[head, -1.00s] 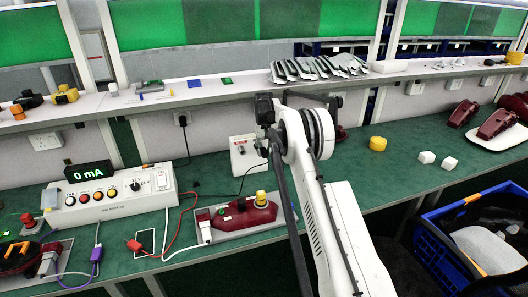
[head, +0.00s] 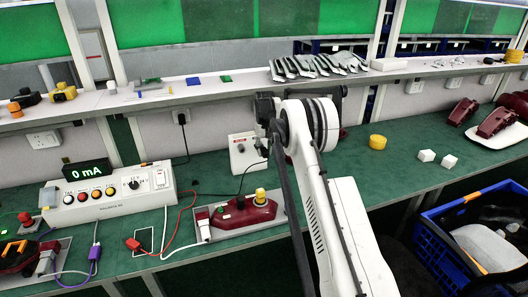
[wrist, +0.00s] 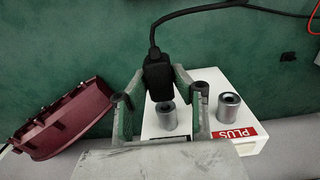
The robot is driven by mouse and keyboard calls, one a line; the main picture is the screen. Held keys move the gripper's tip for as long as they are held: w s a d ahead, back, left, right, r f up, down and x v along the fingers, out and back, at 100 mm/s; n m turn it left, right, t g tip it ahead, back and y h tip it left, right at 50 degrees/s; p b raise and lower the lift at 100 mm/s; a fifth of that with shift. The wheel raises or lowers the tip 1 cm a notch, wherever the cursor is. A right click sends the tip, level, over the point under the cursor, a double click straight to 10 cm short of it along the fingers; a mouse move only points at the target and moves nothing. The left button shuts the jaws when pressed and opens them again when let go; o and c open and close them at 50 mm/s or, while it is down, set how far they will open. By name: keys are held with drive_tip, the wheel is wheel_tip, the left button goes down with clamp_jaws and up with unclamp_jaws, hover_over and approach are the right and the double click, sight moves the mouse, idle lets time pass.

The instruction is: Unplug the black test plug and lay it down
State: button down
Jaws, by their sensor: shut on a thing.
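The black test plug (wrist: 158,80), with a black cable running from its top, is between the fingers of my gripper (wrist: 157,84) in the wrist view. The gripper is shut on it. The plug's lower end is close to a metal socket (wrist: 167,118) on a white box (wrist: 160,126) with a red PLUS label (wrist: 234,133). I cannot tell whether the plug still touches that socket. In the head view the white box (head: 241,158) stands on the green bench, its black cable trailing down in front. My arm hides most of the gripper there.
A dark red lamp (wrist: 68,118) lies left in the wrist view. In the head view, another red lamp sits in a fixture (head: 240,215) before the box, and a control panel (head: 110,199) reads 0 mA. Green bench (head: 340,165) right of my arm is clear near a yellow roll (head: 377,142).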

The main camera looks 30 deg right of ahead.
drive_tip(key=shift+s+a+b, duration=0.1)
drive_tip(key=shift+s+b, duration=0.25)
drive_tip(key=shift+s, duration=0.35)
drive_tip(key=shift+s+a+b, duration=0.15)
drive_tip(key=shift+s+b, duration=0.25)
drive_tip(key=shift+s, duration=0.45)
drive_tip(key=shift+s+a+b, duration=0.1)
drive_tip(key=shift+s+b, duration=0.3)
drive_tip(key=shift+s, duration=0.45)
drive_tip(key=shift+a, duration=0.1)
